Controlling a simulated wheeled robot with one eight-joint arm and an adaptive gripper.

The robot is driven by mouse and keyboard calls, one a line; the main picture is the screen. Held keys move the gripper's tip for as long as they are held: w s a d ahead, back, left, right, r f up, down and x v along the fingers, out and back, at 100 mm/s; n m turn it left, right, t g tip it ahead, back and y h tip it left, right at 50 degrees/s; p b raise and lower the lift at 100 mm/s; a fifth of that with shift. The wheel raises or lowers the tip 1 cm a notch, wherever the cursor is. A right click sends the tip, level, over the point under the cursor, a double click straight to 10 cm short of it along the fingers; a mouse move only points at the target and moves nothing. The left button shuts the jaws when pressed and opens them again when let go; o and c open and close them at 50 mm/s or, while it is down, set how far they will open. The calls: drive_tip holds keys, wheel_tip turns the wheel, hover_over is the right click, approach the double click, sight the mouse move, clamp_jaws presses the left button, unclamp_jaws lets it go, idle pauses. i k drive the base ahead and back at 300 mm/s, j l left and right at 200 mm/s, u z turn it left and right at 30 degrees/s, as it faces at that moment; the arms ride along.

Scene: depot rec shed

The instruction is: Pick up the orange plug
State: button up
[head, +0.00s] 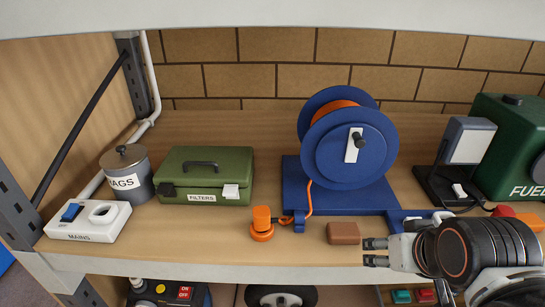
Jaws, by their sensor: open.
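The orange plug (262,223) stands upright on the wooden shelf, near its front edge. An orange cable runs from it to the blue cable reel (350,140) behind it on the right. My gripper (375,252) reaches in from the right at the shelf's front edge, its fingers pointing left. It is open with nothing between the fingers. It is to the right of the plug and apart from it. A brown block (343,233) lies between my gripper and the plug, just left of the fingertips.
A white MAINS socket box (88,222), a grey RAGS tin (126,175) and a green FILTERS box (204,173) stand on the left. A lamp (465,150) and a green FUEL can (515,145) stand on the right.

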sight(262, 220)
drive_tip(key=i+l, duration=0.35)
drive_tip(key=l, duration=0.2)
drive_tip(key=i+l+u, duration=0.15)
drive_tip(key=u, duration=0.25)
drive_tip(key=l+u, duration=0.4)
drive_tip(key=i+l+u, duration=0.1)
drive_tip(key=u, duration=0.3)
drive_tip(key=l+u, duration=0.1)
drive_tip(key=u, duration=1.1)
